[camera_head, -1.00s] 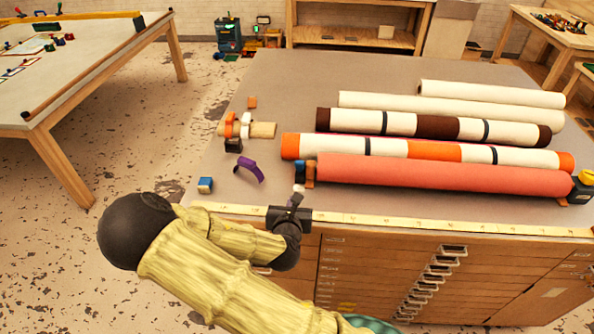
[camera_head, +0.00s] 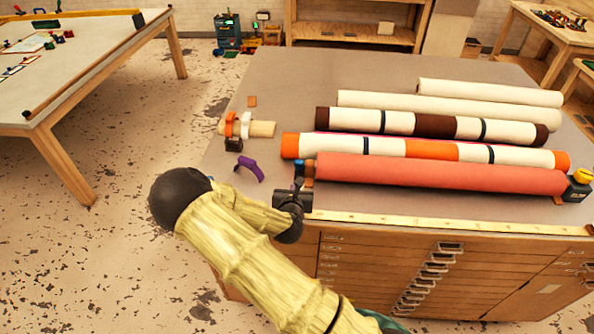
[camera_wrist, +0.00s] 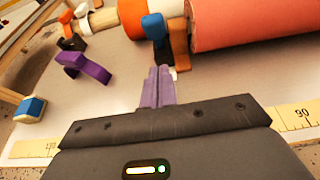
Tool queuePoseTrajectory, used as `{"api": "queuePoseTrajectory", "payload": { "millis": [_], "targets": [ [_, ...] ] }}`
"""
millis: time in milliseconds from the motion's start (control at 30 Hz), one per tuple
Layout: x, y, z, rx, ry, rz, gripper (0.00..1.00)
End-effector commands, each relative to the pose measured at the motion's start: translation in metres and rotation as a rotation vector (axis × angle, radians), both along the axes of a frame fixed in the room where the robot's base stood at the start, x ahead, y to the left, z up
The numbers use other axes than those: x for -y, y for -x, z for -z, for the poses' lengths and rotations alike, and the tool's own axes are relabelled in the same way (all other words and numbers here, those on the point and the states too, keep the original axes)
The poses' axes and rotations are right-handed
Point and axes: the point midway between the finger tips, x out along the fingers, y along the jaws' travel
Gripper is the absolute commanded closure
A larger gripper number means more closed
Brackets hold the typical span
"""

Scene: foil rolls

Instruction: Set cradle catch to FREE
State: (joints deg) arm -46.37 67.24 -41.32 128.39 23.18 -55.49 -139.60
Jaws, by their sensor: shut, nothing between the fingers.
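My gripper (camera_wrist: 161,88) has its purple fingers together and nothing between them; in the head view the gripper (camera_head: 299,183) is over the table's front edge, by the left end of the salmon roll (camera_head: 440,174). Just beyond the fingertips stands a brown cradle block (camera_wrist: 178,38) at the roll's end. A blue-topped dark piece (camera_wrist: 154,26) stands against its left side, possibly the catch. A small white piece (camera_wrist: 173,74) shows beside the fingertips. Contact cannot be told. No FREE marking is readable. At the roll's right end is a dark box with a yellow top (camera_head: 580,180).
A purple strap (camera_head: 250,168) and a wooden rod with orange and white bands (camera_head: 260,129) lie to the left. A blue-and-white block (camera_wrist: 31,108) is near the front edge. Other rolls (camera_head: 440,97) lie behind. A measuring tape (camera_head: 430,222) runs along the front edge.

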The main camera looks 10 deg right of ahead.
Motion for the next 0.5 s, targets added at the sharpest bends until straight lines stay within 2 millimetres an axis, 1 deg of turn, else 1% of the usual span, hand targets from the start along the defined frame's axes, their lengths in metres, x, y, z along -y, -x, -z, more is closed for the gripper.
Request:
{"api": "queuePoseTrajectory", "payload": {
  "millis": [67, 200, 333, 500],
  "targets": [
    [0.005, -0.012, 0.002, 0.001, -0.001, 0.003, 1.0],
    [0.011, -0.032, -0.01, 0.004, -0.002, 0.002, 1.0],
    [0.015, -0.043, -0.013, 0.002, -0.002, 0.003, 1.0],
    [0.015, -0.047, -0.013, 0.0, -0.001, 0.0, 1.0]
  ]
}}
